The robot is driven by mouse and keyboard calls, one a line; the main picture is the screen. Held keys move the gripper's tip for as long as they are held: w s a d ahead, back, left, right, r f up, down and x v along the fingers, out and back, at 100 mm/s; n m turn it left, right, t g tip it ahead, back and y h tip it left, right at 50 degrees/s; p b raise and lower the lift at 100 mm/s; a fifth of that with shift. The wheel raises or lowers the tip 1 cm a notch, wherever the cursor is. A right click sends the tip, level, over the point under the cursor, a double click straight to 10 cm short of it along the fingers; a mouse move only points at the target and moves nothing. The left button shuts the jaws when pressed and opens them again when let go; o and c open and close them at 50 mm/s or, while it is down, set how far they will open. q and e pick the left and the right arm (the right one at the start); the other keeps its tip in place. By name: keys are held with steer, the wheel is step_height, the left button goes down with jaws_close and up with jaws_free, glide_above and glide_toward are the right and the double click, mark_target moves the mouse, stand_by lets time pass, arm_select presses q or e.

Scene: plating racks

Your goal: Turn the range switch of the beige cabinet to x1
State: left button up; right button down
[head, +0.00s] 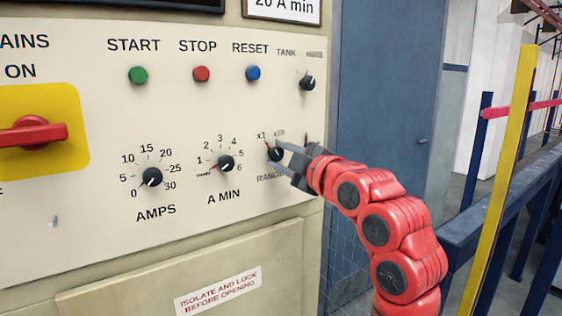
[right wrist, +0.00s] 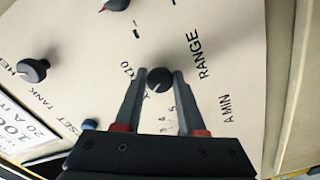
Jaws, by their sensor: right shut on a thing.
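The beige cabinet (head: 120,240) fills the left and middle of the head view. Its range switch (head: 274,154) is a small black knob at the panel's right, with x1 printed at its upper left and x10 at its upper right. My right gripper (head: 278,154) reaches it from the right, and its two fingers are shut on the knob. In the right wrist view the knob (right wrist: 158,79) sits between the fingertips (right wrist: 160,75), beside the RANGE lettering. The fingers partly hide the markings, and I cannot tell exactly where the pointer aims. My left gripper is not in view.
The A MIN knob (head: 225,163) and AMPS knob (head: 151,177) are to the left. The TANK knob (head: 307,82) is above. A red mains switch (head: 35,134) juts out at far left. A blue rail (head: 480,215) and yellow post (head: 505,150) stand at right.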

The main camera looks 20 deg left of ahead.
stand_by(0.4)
steer(key=c, duration=0.5)
jaws_free()
steer(key=b+v, duration=0.1)
steer(key=v, duration=1.6)
steer(key=shift+s+d+b, duration=0.2)
steer(key=shift+b, duration=0.15)
